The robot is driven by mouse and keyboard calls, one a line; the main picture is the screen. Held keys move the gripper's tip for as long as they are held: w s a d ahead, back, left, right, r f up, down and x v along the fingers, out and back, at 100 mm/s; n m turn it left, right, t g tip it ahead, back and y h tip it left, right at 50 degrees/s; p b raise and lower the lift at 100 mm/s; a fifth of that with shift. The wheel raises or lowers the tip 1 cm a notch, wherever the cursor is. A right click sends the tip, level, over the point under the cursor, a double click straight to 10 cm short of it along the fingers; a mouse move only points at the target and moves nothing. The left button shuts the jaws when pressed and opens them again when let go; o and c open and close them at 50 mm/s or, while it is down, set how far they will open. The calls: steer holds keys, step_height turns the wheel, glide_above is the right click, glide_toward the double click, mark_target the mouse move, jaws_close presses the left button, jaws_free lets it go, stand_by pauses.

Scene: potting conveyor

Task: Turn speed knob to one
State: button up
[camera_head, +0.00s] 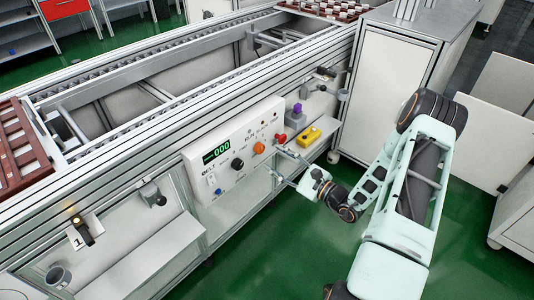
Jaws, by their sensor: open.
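The control panel (236,150) is a white box on the front of the conveyor. Its green display (216,151) reads 000. Farther right are an orange knob (259,148) and a red knob (281,138). The small labels are too blurred to read, so I cannot tell for sure which is the speed knob. My gripper (275,161) is open and empty. Its two fingers point left toward the panel's right end, near the orange and red knobs. I cannot tell whether they touch anything.
A shelf (157,254) is lower left. A brown tray (24,150) sits on the conveyor's left end. A white cabinet (391,88) stands right. The green floor (280,255) in front is clear.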

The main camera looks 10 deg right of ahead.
steer(key=v, duration=0.6)
stand_by(0.3)
